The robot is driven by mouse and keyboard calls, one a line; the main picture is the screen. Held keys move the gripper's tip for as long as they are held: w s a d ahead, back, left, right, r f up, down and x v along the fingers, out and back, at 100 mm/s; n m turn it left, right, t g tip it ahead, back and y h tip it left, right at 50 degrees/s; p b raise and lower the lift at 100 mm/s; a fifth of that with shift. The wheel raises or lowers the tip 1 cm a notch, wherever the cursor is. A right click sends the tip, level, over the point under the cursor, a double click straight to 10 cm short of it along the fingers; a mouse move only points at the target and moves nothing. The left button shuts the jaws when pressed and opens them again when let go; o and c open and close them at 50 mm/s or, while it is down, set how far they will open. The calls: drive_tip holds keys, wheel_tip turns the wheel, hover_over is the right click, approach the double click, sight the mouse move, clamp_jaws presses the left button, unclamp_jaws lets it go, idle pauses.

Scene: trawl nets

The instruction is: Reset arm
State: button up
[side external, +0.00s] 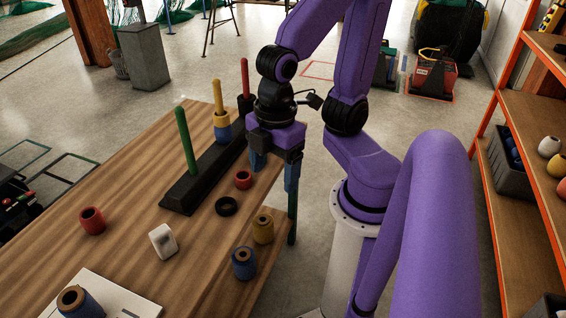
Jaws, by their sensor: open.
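My gripper (273,178) points down above the far right part of the wooden table (120,160), near the right end of the black peg stand. It is open, and I see nothing between its fingers. The black stand (180,199) carries a bare green peg (186,140), a yellow peg (218,95) and a red peg (245,78). A yellow spool (221,119) sits over a blue spool (223,133) on the yellow peg. A dark piece (246,104) is around the red peg. The red peg's foot is partly hidden by my arm.
On the table lie red spools (92,221) (243,180), a black ring (227,206), a white spool (163,242), a yellow spool (262,229) and a blue spool (243,264). Orange shelving (510,130) is at right.

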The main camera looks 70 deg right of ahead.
drive_tip(key=shift+s+d+f+m, duration=0.1)
drive_tip(key=shift+s+d+m, duration=0.75)
drive_tip(key=shift+d, duration=0.3)
idle(0.4)
